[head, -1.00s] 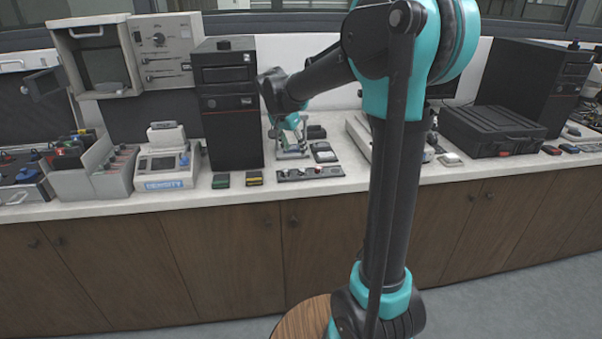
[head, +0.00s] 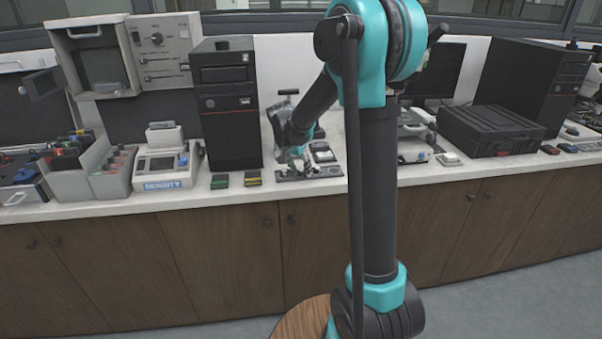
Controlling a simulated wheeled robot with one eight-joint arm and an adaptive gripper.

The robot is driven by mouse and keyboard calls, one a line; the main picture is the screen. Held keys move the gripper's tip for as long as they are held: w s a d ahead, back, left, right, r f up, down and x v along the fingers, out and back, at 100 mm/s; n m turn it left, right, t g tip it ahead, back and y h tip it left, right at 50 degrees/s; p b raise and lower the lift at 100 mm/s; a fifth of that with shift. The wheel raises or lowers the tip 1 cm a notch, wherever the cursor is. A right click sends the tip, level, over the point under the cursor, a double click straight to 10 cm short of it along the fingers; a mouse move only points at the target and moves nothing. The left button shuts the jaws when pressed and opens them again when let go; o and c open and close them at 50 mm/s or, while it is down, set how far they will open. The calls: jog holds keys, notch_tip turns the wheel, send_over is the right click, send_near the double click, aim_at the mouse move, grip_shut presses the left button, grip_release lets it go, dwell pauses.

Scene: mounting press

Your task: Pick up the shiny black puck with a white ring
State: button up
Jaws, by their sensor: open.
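A dark flat tray (head: 325,173) with small round pieces lies at the counter's front edge, left of my arm's upright part. My gripper (head: 298,167) is over the tray's middle, low and pointing down, with its jaws open. It hides part of the tray and the pieces there. The shiny black puck with a white ring cannot be told apart at this size. I cannot tell whether the fingers touch any piece.
A black tower (head: 228,105) stands left of my gripper. A green block (head: 220,181) and a yellow-topped block (head: 254,178) lie in front of it. A boxy grey instrument (head: 165,165) is further left. A black case (head: 490,131) stands at right.

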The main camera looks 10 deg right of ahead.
jog(key=c, duration=1)
jog(key=shift+r, duration=0.1)
